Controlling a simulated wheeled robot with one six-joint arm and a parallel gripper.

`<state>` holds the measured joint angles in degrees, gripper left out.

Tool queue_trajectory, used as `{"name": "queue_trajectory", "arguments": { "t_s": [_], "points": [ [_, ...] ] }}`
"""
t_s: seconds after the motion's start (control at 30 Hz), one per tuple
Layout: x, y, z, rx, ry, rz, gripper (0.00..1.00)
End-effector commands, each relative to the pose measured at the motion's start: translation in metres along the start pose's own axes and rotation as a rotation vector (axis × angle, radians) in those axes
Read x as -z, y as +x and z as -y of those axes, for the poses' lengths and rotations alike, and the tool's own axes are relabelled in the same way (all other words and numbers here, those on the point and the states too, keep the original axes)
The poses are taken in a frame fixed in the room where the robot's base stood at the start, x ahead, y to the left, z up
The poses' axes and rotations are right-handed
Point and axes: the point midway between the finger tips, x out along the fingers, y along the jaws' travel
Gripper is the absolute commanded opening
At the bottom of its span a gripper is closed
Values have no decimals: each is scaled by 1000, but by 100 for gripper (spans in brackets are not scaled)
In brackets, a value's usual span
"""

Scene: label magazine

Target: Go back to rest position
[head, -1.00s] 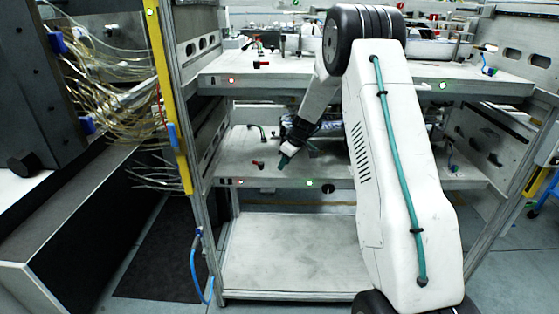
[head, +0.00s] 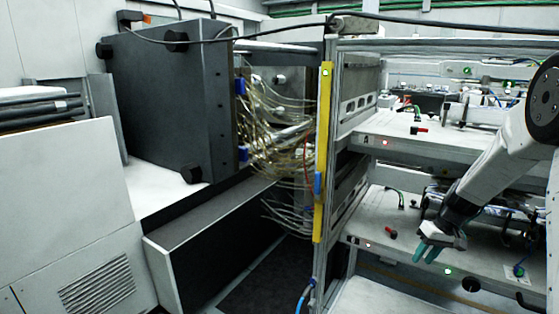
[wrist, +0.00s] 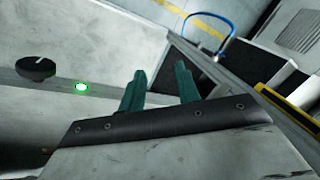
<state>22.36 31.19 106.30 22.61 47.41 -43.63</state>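My gripper (head: 426,252) is at the right of the head view, in front of the edge of the rack's middle shelf (head: 385,225). Its two green fingers stand apart with nothing between them. In the wrist view the fingers (wrist: 160,90) also show spread and empty. The rest of my arm runs up to the right and leaves the head view.
A metal rack with a yellow strip (head: 323,150) on its post stands left of my arm. A dark machine (head: 175,100) with many clear tubes (head: 280,135) is farther left. A blue hose (wrist: 212,18) loops at the top of the wrist view.

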Motion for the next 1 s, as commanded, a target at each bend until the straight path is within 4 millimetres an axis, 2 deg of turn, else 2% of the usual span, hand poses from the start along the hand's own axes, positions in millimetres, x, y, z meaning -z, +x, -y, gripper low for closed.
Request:
{"name": "queue_trajectory", "arguments": {
  "t_s": [0.03,0.17,0.3,0.5,0.8,0.9,1.0],
  "points": [
    [-12,-13,16,0,23,20,33],
    [-48,-45,57,-9,92,80,33],
    [-94,-83,104,-42,156,137,33],
    [-166,-125,159,-114,219,182,33],
    [-268,-162,213,-231,233,159,33],
    [-296,-169,224,-262,204,126,33],
    [-316,-173,233,-282,158,82,33]
  ]
}}
